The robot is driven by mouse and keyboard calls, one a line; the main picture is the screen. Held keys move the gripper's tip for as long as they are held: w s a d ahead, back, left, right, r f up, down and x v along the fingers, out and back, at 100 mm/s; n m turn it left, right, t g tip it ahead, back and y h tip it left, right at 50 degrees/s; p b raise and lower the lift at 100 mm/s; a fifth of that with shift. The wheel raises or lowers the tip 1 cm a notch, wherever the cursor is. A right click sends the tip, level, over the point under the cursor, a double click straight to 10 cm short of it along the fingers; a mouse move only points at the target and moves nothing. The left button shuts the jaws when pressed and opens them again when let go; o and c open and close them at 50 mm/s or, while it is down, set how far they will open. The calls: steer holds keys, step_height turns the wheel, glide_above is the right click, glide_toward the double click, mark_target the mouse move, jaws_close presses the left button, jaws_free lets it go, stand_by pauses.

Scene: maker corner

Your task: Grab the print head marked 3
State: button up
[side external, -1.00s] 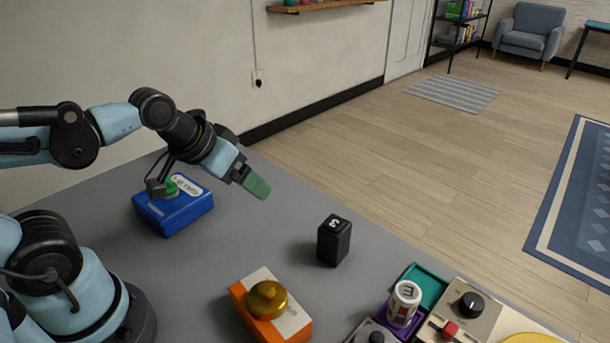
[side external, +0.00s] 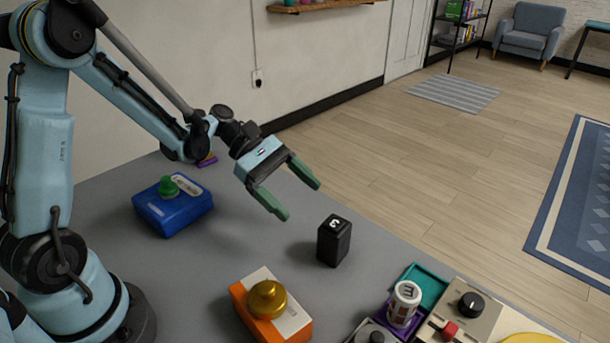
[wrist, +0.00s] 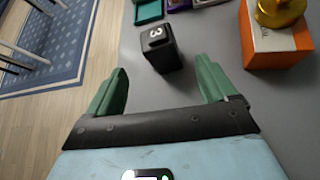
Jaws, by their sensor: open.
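The print head marked 3 (side external: 333,243) is a small black block standing upright on the grey table, with a white 3 on its top. In the wrist view the print head (wrist: 161,50) lies ahead of my fingertips, roughly between their lines and a little beyond them. My gripper (side external: 300,196) is open and empty, with green fingers spread wide. It is up and to the left of the print head in the side view, apart from it. In the wrist view both fingers of my gripper (wrist: 162,78) show.
An orange and white box (side external: 272,312) with a gold knob stands nearer the camera. A blue box (side external: 175,212) with a green knob is at left. A teal tray (side external: 425,288), a white cylinder marked with a letter (side external: 405,297) and a control panel (side external: 462,312) stand at front right.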

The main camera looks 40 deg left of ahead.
steer(key=n+h, duration=0.2)
glide_toward(345, 237)
steer(key=d, duration=0.1)
steer(key=d+f, duration=0.2)
steer(key=shift+w+d+g, duration=0.2)
steer(key=shift+g, duration=0.1)
steer(key=shift+w+x, duration=0.15)
steer(key=shift+x, duration=1.25)
steer(key=shift+w+x, duration=0.15)
steer(key=shift+x, duration=1.25)
steer(key=shift+r, duration=0.2)
steer(key=shift+c, duration=0.4)
steer(key=c, duration=1.1)
steer(key=shift+r, duration=0.15)
